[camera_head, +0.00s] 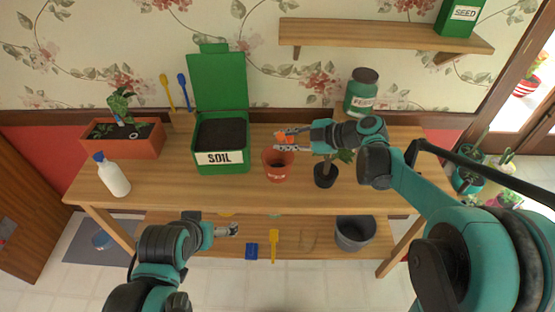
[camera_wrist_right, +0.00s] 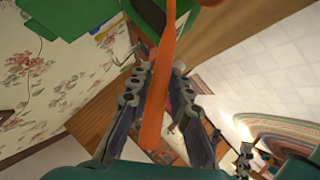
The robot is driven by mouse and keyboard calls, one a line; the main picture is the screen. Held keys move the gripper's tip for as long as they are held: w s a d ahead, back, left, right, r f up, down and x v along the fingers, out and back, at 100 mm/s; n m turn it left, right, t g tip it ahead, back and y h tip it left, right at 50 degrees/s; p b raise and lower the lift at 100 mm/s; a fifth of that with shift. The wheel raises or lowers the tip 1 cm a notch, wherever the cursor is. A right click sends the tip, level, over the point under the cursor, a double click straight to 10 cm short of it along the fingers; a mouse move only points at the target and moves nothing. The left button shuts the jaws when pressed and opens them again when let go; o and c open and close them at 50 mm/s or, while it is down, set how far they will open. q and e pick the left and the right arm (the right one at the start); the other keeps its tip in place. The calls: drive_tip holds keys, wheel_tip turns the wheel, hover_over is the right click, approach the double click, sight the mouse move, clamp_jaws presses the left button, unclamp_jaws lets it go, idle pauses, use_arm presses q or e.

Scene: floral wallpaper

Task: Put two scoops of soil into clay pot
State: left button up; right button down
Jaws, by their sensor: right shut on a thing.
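The green soil box (camera_head: 222,168), labelled SOIL, stands on the table with its lid raised and dark soil (camera_head: 220,132) inside. The clay pot (camera_head: 277,174) stands just right of it; some dark content shows inside. My right gripper (camera_head: 284,141) is shut on an orange scoop (camera_head: 282,134), held above the pot's rim. In the right wrist view the scoop's long orange handle (camera_wrist_right: 161,85) runs between the fingers (camera_wrist_right: 162,98). Whether the scoop carries soil cannot be seen. My left gripper (camera_head: 236,229) is low in front of the table, away from the pot; its opening is unclear.
A dark pot with a plant (camera_head: 326,176) stands close right of the clay pot. A fertilizer jar (camera_head: 362,96) is behind it. A grey bucket (camera_head: 355,234) and yellow tool (camera_head: 272,244) lie on the lower shelf.

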drive_tip(key=shift+w+d+f+m+y+b, duration=0.4)
drive_tip(key=shift+w+d+m+y+b, duration=0.25)
drive_tip(key=shift+y, duration=0.25)
drive_tip(key=shift+a+r+p, duration=0.1)
drive_tip(key=shift+r+p, duration=1.9)
drive_tip(key=shift+r, duration=0.55)
use_arm(q)
drive_tip(key=shift+r, duration=0.5)
use_arm(e)
drive_tip(key=shift+f, duration=0.1)
